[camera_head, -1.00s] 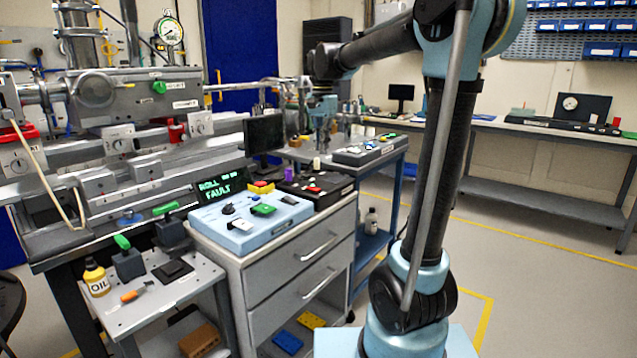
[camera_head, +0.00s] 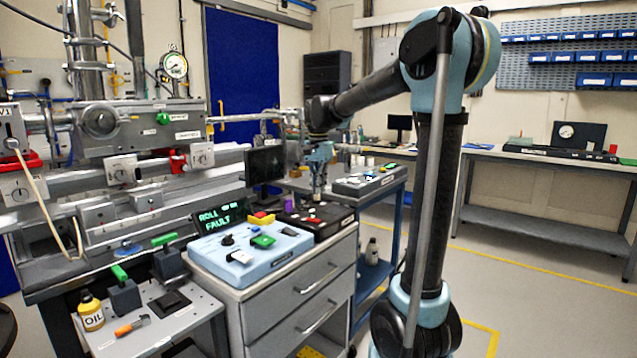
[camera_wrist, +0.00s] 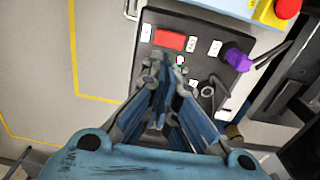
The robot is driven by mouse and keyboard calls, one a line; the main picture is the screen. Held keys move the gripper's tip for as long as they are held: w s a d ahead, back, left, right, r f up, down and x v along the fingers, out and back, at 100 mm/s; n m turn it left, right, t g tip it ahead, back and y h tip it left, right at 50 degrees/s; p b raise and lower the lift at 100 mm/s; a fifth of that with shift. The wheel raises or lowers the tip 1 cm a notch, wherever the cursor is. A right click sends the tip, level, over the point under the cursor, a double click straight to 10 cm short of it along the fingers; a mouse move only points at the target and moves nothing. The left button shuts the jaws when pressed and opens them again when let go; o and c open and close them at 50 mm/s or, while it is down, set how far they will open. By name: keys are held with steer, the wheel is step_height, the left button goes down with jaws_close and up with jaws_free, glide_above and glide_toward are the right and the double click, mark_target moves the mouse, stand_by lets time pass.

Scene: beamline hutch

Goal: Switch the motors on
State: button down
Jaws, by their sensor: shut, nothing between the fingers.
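A black control box (camera_head: 338,228) stands on the grey drawer cabinet, behind and right of a light blue panel (camera_head: 262,262). My gripper (camera_head: 319,194) is above the box, pointing down, fingers together and empty. In the wrist view my gripper's fingertips (camera_wrist: 165,68) appear just below the red switch; contact cannot be told.
A display (camera_head: 218,217) reads "ROLL FAULT". A red button on a yellow base (camera_head: 262,219) sits beside the black box. A monitor (camera_head: 265,164) stands behind. Another panel (camera_head: 367,181) lies on the blue cart at right. Open floor lies to the right.

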step_height(320, 180, down, 9)
steer(key=shift+f, duration=0.1)
stand_by(0.3)
steer(key=shift+s+d+f, duration=0.1)
steer(key=shift+f, duration=0.15)
stand_by(0.4)
steer(key=shift+w+a+r, duration=0.3)
steer(key=shift+w+a, duration=0.2)
steer(key=shift+a, duration=0.1)
step_height(320, 180, up, 14)
steer(key=s+d, duration=0.1)
steer(key=d, duration=0.1)
steer(key=shift+s+d+f, duration=0.15)
steer(key=shift+s+f, duration=0.05)
steer(key=shift+s, duration=0.15)
